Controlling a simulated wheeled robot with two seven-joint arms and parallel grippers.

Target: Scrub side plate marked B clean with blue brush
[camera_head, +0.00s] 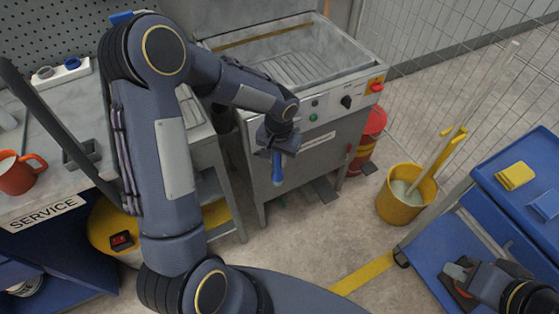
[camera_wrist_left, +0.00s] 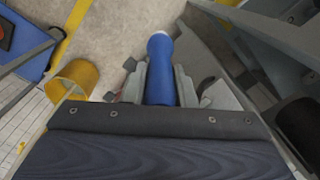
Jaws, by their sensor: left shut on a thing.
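My left gripper (camera_head: 277,146) is shut on the blue brush (camera_head: 277,170), in front of the grey machine. The brush hangs down in the head view, clear of the floor. In the left wrist view the blue brush (camera_wrist_left: 160,80) stands between the two fingers of the left gripper (camera_wrist_left: 160,88); only its smooth blue part and a pale end show. I cannot make out a side plate marked B in either view. My right gripper (camera_head: 458,272) is at the lower right over the blue cart; its fingers are too unclear to tell open from shut.
The grey machine (camera_head: 325,130) has an open basin on top and knobs in front. A blue cart (camera_head: 520,190) carries a yellow sponge (camera_head: 515,176). A workbench (camera_head: 50,195) stands left.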

